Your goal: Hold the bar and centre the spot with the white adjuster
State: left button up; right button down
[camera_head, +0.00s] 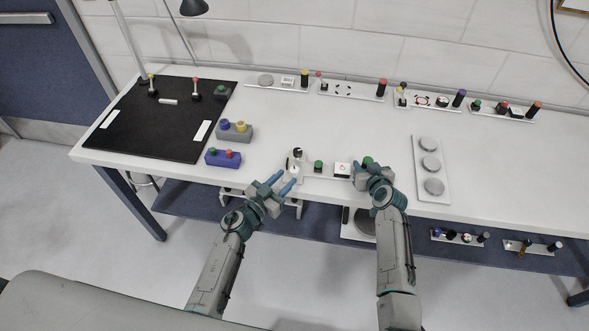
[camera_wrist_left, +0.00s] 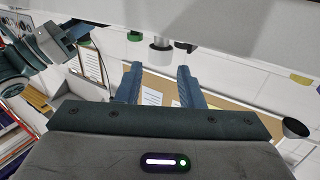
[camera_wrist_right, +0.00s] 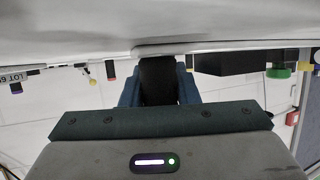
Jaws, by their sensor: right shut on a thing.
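The bar (camera_head: 329,171) lies at the front edge of the table. It carries a white adjuster (camera_head: 297,166) with a dark top at its left end, a green knob (camera_head: 318,166) and a white square target (camera_head: 342,169). The spot on the target is too small to place exactly. My right gripper (camera_head: 368,171) is at the bar's right end, shut on a black handle (camera_wrist_right: 158,78). My left gripper (camera_head: 281,182) is open and empty, just in front of the white adjuster. In the left wrist view the adjuster (camera_wrist_left: 160,43) appears beyond the open fingers, apart from them.
A blue block (camera_head: 222,158) and a grey block (camera_head: 234,133) with knobs stand left of the bar. A black mat (camera_head: 150,135) is further left. A white plate with round discs (camera_head: 418,150) lies to the right. Several similar bars (camera_head: 350,92) line the back.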

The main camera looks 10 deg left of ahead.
aim_at(292, 173)
pick_arm(q)
jog(key=x, duration=0.5)
jog(key=shift+w+d, duration=0.1)
jog(key=shift+w, duration=0.15)
jog(key=c, duration=0.7)
jog(key=shift+o, duration=0.2)
jog(key=shift+n+t+y, duration=0.9)
jog(key=shift+n+y, duration=0.6)
jog(key=shift+y, duration=0.7)
jog(key=o, duration=0.7)
jog(key=shift+c, duration=0.2)
